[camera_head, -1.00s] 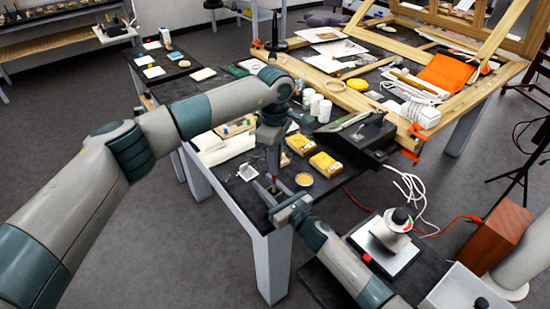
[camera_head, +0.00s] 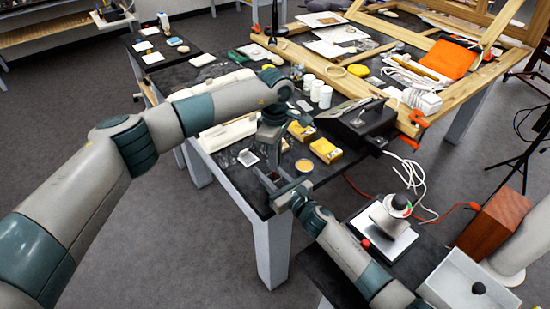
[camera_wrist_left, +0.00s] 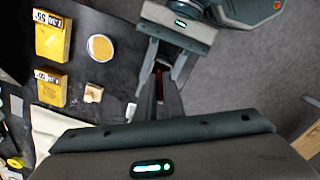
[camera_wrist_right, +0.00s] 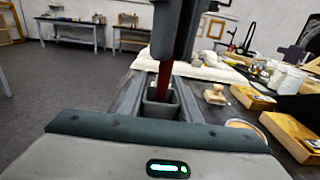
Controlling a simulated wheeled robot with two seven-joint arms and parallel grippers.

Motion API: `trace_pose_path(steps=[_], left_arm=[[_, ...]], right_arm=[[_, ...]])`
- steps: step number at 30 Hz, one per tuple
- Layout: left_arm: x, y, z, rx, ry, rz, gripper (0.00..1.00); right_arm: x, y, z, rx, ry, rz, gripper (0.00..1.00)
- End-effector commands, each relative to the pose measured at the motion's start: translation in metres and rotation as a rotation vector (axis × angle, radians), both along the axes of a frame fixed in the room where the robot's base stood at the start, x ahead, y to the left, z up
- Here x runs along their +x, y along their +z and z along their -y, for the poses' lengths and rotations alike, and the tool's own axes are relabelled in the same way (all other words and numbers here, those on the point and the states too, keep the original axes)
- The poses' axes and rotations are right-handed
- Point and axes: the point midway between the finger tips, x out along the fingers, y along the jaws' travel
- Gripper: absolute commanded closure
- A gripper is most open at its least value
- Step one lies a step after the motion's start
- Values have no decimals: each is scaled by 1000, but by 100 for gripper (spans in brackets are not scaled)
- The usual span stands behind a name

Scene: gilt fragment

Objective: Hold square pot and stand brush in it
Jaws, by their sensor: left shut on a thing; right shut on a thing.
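The small grey square pot (camera_wrist_right: 162,104) stands near the table corner, between the fingers of my right gripper (camera_wrist_right: 165,92), which is shut on it. The pot also shows in the head view (camera_head: 270,184). My left gripper (camera_wrist_right: 177,45) comes down from above the pot and is shut on the brush, of which a thin dark red length (camera_wrist_right: 166,78) shows. The brush is about upright and its lower end is at the pot's opening. How deep it reaches is hidden.
A round yellowish tin (camera_head: 304,165), yellow boxes (camera_head: 325,150) and a small wooden block (camera_wrist_left: 93,93) lie close to the pot. A black case (camera_head: 358,125) and white jars (camera_head: 325,97) stand farther back. The table's near edge is close by.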

Motion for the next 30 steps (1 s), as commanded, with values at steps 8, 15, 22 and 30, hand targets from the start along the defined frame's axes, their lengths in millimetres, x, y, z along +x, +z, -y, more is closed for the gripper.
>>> trace_pose_path(steps=[8, 15, 22, 30], left_arm=[[0, 0, 0, 0, 0, 0, 100], [0, 0, 0, 0, 0, 0, 100], [0, -2, 0, 0, 0, 0, 100], [0, -5, 0, -1, 0, 0, 100]], right_arm=[[0, 0, 0, 0, 0, 0, 91], [0, 0, 0, 0, 0, 0, 91], [0, 0, 0, 0, 0, 0, 91], [0, 0, 0, 0, 0, 0, 91]])
